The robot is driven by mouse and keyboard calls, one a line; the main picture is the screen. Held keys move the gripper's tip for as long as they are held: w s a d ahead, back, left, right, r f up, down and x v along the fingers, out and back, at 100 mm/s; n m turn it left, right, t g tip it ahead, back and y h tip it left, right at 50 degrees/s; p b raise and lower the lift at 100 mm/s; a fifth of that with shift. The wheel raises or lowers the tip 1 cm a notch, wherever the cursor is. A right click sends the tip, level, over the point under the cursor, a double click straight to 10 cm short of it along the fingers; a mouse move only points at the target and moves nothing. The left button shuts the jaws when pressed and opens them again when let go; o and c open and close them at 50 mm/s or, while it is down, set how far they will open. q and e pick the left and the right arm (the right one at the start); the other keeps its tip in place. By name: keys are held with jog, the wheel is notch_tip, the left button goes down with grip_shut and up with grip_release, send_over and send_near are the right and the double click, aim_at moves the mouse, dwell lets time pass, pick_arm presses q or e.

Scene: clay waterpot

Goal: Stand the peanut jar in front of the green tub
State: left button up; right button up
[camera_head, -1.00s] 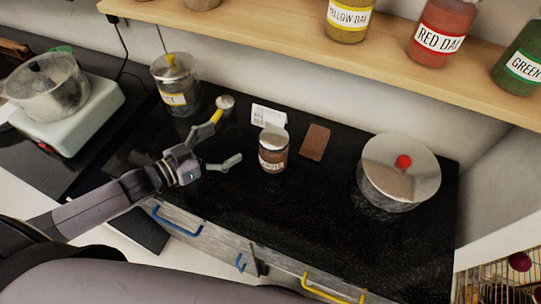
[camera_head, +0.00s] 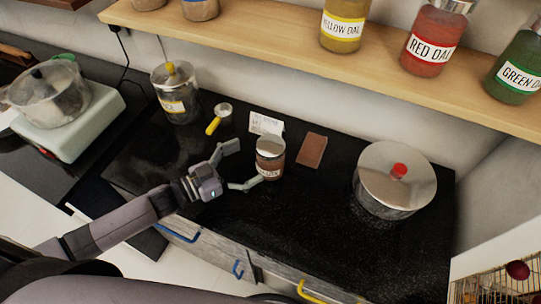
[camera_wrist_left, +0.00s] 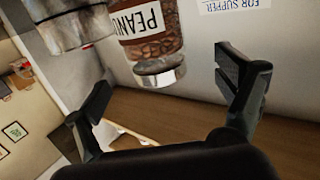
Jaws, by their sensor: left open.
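The peanut jar (camera_head: 270,158) stands upright on the black counter, a brown-filled jar with a pale lid. In the left wrist view the jar (camera_wrist_left: 152,45) appears upside down, with its "PEANU" label partly shown. My left gripper (camera_head: 238,166) is open, just left of the jar, its fingers pointing towards it. In the left wrist view the open fingers (camera_wrist_left: 165,78) lie either side of the jar's lid end, with nothing gripped. I see no clear green tub; a green jar labelled "GREEN DA" (camera_head: 520,75) stands on the shelf. My right gripper is not in view.
A white card (camera_head: 266,123) stands behind the jar and a brown block (camera_head: 312,150) lies right of it. A lidded steel pot (camera_head: 385,200) is at right. A yellow-handled utensil (camera_head: 213,126) and a yellow-knobbed jar (camera_head: 180,105) are behind left. The front middle counter is clear.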

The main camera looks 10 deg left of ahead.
aim_at(257, 156)
pick_arm(q)
jog(key=shift+x, duration=1.25)
jog(key=shift+w+d+r+p, duration=0.1)
jog(key=shift+w+d+p, duration=0.15)
jog(key=shift+p, duration=0.15)
jog(key=p+x, duration=0.1)
jog(key=x, duration=0.2)
jog(key=shift+d, duration=0.35)
jog(key=shift+w+d+f, duration=0.25)
jog(key=shift+w+d, duration=0.05)
jog(key=shift+a, duration=0.1)
jog(key=shift+c, duration=0.7)
jog(key=c, duration=1.4)
jog(key=shift+r, duration=0.1)
jog(key=shift+c, duration=0.5)
